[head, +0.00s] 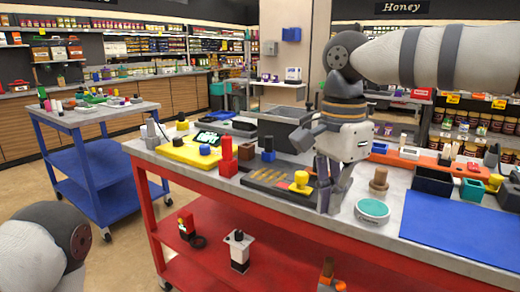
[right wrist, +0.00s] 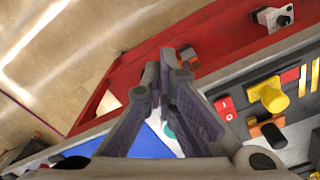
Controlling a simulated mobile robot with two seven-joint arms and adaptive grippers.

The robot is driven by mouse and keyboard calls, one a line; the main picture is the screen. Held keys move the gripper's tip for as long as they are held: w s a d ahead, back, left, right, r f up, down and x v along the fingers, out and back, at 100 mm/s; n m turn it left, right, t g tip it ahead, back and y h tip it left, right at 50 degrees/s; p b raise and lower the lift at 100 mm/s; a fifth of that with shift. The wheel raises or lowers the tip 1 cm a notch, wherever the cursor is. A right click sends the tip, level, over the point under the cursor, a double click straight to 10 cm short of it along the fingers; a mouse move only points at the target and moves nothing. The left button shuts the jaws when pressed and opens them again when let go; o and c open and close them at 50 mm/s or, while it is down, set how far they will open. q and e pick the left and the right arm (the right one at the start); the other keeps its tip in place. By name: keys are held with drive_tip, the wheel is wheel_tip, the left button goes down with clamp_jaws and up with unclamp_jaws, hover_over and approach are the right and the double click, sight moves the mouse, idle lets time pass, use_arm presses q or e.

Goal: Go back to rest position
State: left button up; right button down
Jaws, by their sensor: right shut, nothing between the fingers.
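My right gripper (head: 326,206) hangs from its arm over the front part of the red workbench (head: 230,200). Its fingers are together and empty, pointing down; they also show closed in the right wrist view (right wrist: 167,55). In the head view it is between a yellow knob (head: 301,178) on a dark panel and a round teal-topped container (head: 372,210). In the right wrist view the yellow knob (right wrist: 272,97) lies to the right of the fingers. Only a rounded part of my left arm shows at lower left of the head view; its gripper is out of sight.
The bench top holds a red block stack (head: 228,158), a yellow tray (head: 185,152), a brown peg (head: 379,181) and a blue mat (head: 450,228). A blue cart (head: 95,180) stands at left. Open floor lies between cart and bench. The lower shelf holds several parts.

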drive_tip(key=d+f+n+t+h, duration=0.25)
drive_tip(key=d+f, duration=0.25)
drive_tip(key=f, duration=0.8)
drive_tip(key=d+f+n+t+h, duration=0.25)
drive_tip(key=d+f, duration=0.25)
drive_tip(key=f, duration=0.8)
drive_tip(key=s+a+f+n+y, duration=0.1)
drive_tip(key=s+f+n+y, duration=0.25)
drive_tip(key=s+f, duration=0.75)
use_arm(q)
drive_tip(key=shift+w+d, duration=0.1)
drive_tip(key=shift+w, duration=0.2)
use_arm(e)
drive_tip(key=s+f+n+g+y, duration=0.1)
drive_tip(key=s+n+g, duration=0.3)
drive_tip(key=s, duration=1.9)
drive_tip(key=g+y, duration=0.1)
drive_tip(key=g, duration=0.1)
drive_tip(key=shift+s+d+f+g, duration=0.2)
drive_tip(key=shift+s+d+g, duration=0.2)
drive_tip(key=shift+w, duration=0.1)
